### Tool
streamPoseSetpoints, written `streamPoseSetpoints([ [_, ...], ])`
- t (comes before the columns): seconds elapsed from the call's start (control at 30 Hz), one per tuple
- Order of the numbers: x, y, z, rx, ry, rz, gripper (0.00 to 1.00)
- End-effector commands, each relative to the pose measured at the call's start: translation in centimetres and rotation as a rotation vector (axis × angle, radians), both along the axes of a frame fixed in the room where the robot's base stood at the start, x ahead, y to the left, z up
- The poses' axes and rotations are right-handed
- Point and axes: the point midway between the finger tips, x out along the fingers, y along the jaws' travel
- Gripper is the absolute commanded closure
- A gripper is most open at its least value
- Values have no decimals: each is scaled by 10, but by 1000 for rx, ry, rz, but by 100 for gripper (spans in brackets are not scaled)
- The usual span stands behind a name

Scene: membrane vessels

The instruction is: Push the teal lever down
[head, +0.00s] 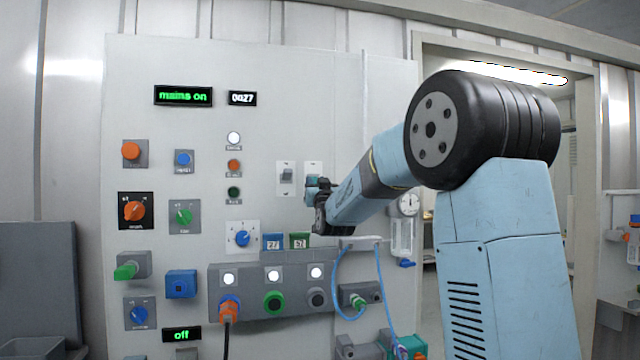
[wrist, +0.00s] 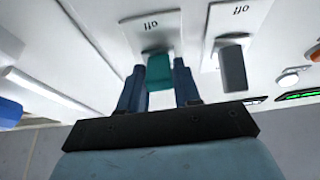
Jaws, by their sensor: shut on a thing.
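The teal lever (wrist: 160,73) stands out from a white plate (wrist: 150,30) marked "off", which appears upside down in the wrist view. My gripper (wrist: 159,67) is shut on the lever, with one dark blue finger on each side of it. In the head view my gripper (head: 318,188) is at the panel, in front of the lower part of the white plate (head: 313,167). The gripper hides most of the lever there.
A grey lever (wrist: 233,68) on a similar plate is close beside; it also shows in the head view (head: 287,175). Blue and green tags (head: 299,240) and a grey socket box (head: 250,300) are below.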

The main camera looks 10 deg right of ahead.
Motion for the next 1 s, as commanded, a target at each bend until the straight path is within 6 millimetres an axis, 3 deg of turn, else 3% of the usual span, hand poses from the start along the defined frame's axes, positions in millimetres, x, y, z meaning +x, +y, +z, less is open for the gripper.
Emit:
streamPoseSetpoints([
  [0.77,2,0,-6,0,-85,0,98],
  [0.8,2,0,-6,0,-85,0,65],
  [1.0,2,0,-5,0,-87,0,47],
])
